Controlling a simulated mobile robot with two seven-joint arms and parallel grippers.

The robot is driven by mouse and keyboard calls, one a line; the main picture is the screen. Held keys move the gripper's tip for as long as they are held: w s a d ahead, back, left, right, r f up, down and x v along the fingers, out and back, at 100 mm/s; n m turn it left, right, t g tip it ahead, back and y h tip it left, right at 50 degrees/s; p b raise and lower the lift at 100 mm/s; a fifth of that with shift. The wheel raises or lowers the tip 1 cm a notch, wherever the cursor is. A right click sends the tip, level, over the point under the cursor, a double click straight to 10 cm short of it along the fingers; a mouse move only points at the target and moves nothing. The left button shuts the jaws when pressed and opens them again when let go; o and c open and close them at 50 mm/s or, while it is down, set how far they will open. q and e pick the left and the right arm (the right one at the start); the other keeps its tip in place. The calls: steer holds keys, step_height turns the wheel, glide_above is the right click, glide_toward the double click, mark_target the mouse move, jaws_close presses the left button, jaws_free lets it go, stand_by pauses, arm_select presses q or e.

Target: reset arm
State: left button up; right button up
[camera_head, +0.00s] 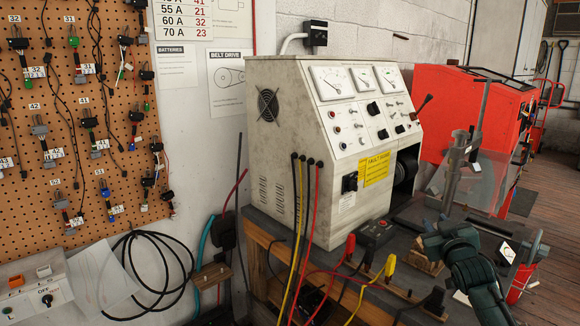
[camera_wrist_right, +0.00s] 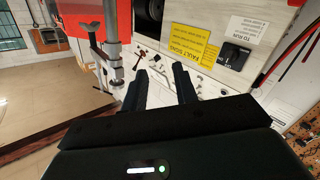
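My right arm comes in from the lower right in the head view, with its dark gripper (camera_head: 432,238) over the bench in front of the test machine (camera_head: 290,110). In the right wrist view the two black fingers of the right gripper (camera_wrist_right: 161,78) stand apart with nothing between them. They point towards the machine's front; its yellow fault-signs label (camera_wrist_right: 192,46) shows just beyond. I cannot tell how far the fingertips are from the panel. My left gripper is not in view.
A metal post with a clear guard (camera_head: 470,170) stands close to the right arm. Cables with red and yellow clips (camera_head: 390,265) hang over the bench front. A red cabinet (camera_head: 470,105) is behind. A pegboard (camera_head: 80,110) of leads is at left.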

steer(key=s+a+f+n+g+y, duration=0.1)
steer(key=s+a+f+g+y, duration=0.1)
steer(key=s+a+f, duration=0.6)
steer(key=s+a+f+g+y, duration=0.15)
steer(key=s+a+f, duration=0.35)
steer(key=s+f, duration=0.65)
steer(key=s+a+f+g+y, duration=0.1)
steer(key=s+a+f, duration=0.2)
steer(key=s, duration=0.7)
steer(key=s+a+f+g+y, duration=0.1)
steer(key=s+a+f, duration=0.3)
steer(key=s, duration=0.6)
steer(key=shift+a+m+g, duration=0.3)
steer(key=shift+a+g, duration=0.25)
steer(key=shift+a, duration=0.15)
